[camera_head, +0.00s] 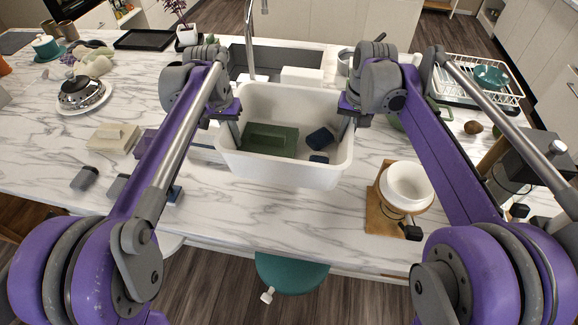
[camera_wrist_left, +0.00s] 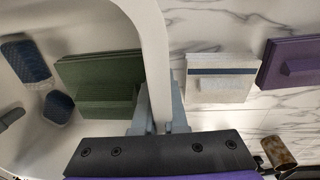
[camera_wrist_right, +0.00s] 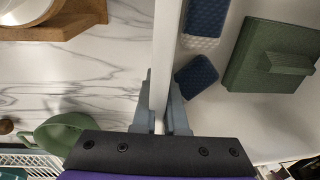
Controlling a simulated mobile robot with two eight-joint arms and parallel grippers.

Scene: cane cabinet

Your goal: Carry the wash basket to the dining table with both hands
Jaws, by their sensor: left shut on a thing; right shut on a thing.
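The white wash basket (camera_head: 290,172) is at the middle of the head view, in front of the sink, over the marble counter. It holds a green block-like item (camera_head: 268,138) and dark blue items (camera_head: 320,139). My left gripper (camera_head: 234,120) is shut on the basket's left wall; in the left wrist view its fingers (camera_wrist_left: 160,118) straddle the white rim (camera_wrist_left: 153,50). My right gripper (camera_head: 347,116) is shut on the right wall; in the right wrist view its fingers (camera_wrist_right: 161,115) straddle the rim (camera_wrist_right: 165,45). I cannot tell whether the basket's base touches the counter.
The marble counter (camera_head: 215,205) carries a white bowl (camera_head: 406,185) on a wooden board (camera_head: 383,215) to the right and a beige box (camera_head: 113,138) to the left. A faucet (camera_head: 249,40) and sink stand behind. A teal stool (camera_head: 290,272) is at the front edge.

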